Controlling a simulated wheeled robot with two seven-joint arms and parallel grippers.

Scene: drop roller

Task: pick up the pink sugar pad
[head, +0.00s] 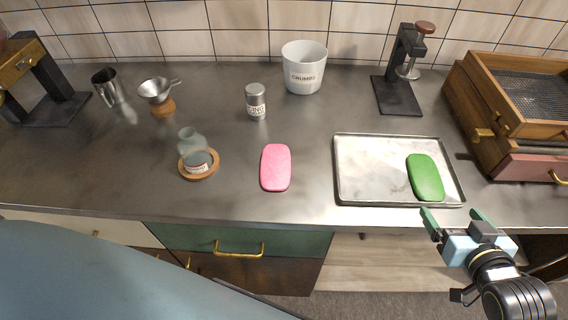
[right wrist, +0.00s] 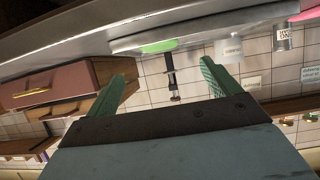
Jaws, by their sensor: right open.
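The pink sugar pad (head: 276,167) lies flat on the metal counter, left of the tray, in the head view. A pink edge of it also shows at the top right of the right wrist view (right wrist: 306,14). My right gripper (head: 456,214) is open and empty in front of the counter's edge, below the tray and well right of the pink pad. Its two green fingers stand apart in the right wrist view (right wrist: 166,84). My left gripper is not seen in the head view.
A metal tray (head: 370,183) holds a green pad (head: 425,177). A white crumbs bucket (head: 304,68), a shaker (head: 256,101), a press (head: 400,80) and a wooden drawer box (head: 515,110) stand behind. A glass jar sits on a round wooden coaster (head: 212,168). Counter around the pink pad is clear.

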